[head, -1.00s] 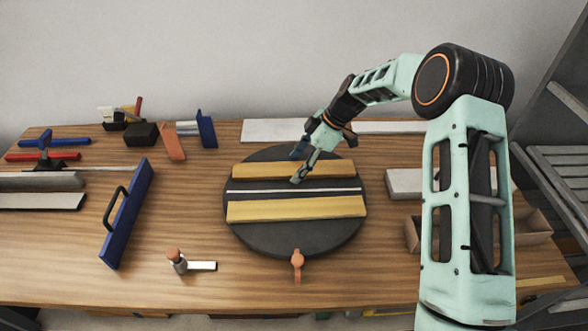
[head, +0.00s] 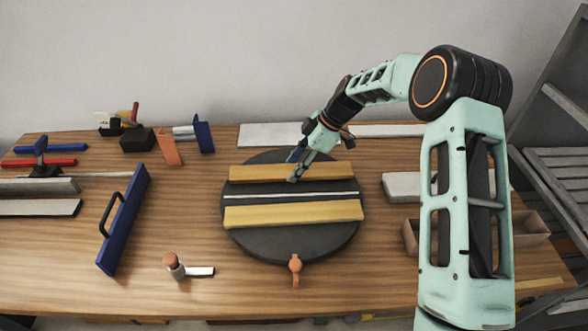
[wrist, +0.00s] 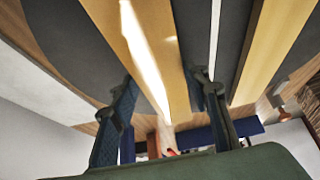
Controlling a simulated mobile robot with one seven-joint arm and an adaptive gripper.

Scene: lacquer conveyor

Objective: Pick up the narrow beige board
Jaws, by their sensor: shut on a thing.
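The narrow beige board (head: 325,171) lies across the far part of a dark round turntable (head: 290,246). My gripper (head: 294,169) reaches down onto it from behind, near its middle. In the wrist view my gripper (wrist: 163,82) has one finger on each side of the board (wrist: 140,50), and is shut on it. The board appears level and at or very near the turntable; I cannot tell if there is a gap beneath it. A wider beige board (head: 290,214) lies in front, roughly parallel to it.
A thin white strip (head: 290,195) lies between the two boards. An orange clamp (head: 295,268) sits at the turntable's front edge. A blue float with a black handle (head: 125,220) stands to the left. A pale block (head: 402,185) and an open box (head: 410,238) are to the right.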

